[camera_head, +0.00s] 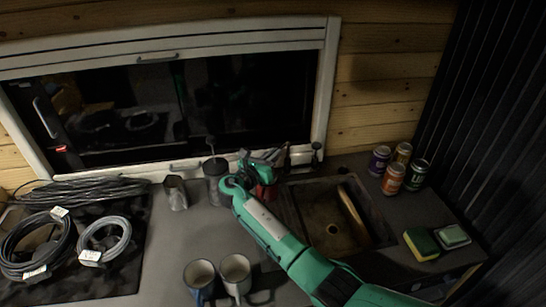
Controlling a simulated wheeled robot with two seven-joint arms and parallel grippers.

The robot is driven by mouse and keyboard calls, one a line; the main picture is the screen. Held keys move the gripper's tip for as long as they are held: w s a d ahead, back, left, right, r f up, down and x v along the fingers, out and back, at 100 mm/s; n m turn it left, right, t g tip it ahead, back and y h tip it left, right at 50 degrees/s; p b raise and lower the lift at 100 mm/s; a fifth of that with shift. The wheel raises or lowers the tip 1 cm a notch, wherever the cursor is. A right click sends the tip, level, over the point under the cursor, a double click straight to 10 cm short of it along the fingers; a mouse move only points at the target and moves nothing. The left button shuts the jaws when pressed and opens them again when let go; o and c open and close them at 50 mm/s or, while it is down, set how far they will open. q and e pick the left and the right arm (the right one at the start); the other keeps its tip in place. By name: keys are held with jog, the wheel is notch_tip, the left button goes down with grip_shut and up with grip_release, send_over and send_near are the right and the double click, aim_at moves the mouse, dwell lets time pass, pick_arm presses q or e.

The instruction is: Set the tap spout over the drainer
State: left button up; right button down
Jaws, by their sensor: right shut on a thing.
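My right arm reaches up from the bottom right, and its green and dark gripper (284,152) is at the back edge of the counter, by the window frame. It is shut on a small dark part that looks like the tap spout, mostly hidden by the fingers. A dark upright fitting with a round top (316,150) stands just right of the gripper, behind the sink. The brown sink basin (318,208) lies right of my forearm, with a drain hole in its floor. A drainer cannot be made out clearly. My left gripper is out of view.
Several cans (391,179) stand right of the sink, with a yellow-green sponge (421,244) in front. Two mugs (235,272) stand at the front. A metal cup (175,193), a grey pot (215,168) and a red item (265,191) are near my gripper. Cable coils (104,238) lie left.

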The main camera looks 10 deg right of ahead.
jog(key=c, duration=1.5)
grip_release()
jog(key=shift+w, duration=0.15)
notch_tip(320, 180, up, 20)
jog(key=b, duration=0.4)
